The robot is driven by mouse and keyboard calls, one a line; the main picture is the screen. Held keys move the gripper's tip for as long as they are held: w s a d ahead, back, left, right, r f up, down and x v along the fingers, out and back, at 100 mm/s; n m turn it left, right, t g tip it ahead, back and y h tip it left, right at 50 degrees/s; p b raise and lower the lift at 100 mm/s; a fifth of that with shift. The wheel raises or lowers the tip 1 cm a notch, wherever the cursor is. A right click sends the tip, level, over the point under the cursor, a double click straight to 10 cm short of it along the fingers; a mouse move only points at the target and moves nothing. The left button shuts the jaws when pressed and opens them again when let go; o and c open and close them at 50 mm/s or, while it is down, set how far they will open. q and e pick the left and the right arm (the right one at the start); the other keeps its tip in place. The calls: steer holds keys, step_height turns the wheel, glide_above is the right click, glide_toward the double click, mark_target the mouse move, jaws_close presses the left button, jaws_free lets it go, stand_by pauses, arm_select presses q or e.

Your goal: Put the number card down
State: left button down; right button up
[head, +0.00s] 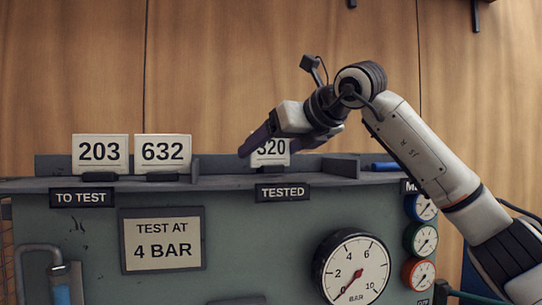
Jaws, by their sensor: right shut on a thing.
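A white number card reading 320 (272,157) stands upright at the shelf section above the TESTED label (283,193). My right gripper (250,146) comes in from the right and its dark fingers are shut on this card, covering its upper left part. The card's lower edge is close to the shelf (225,182); whether it touches cannot be told. My left gripper is not in view.
A low divider separates the shelf sections. A blue object (384,166) lies on the shelf at the right. Below are a TEST AT 4 BAR sign (162,240), a large pressure gauge (352,268) and several small gauges. The shelf between 632 and 320 is bare.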

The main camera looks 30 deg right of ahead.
steer(key=shift+f, duration=0.4)
steer(key=o, duration=1.1)
steer(key=shift+c, duration=0.2)
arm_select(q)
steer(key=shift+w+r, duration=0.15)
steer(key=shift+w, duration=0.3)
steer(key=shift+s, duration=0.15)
arm_select(e)
steer(key=shift+r, duration=0.1)
steer(key=shift+s, duration=0.2)
arm_select(q)
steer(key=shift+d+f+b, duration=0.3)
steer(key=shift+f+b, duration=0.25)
steer(key=shift+b, duration=0.3)
arm_select(e)
steer(key=v, duration=1.1)
steer(key=shift+s, duration=0.3)
steer(key=shift+r, duration=0.1)
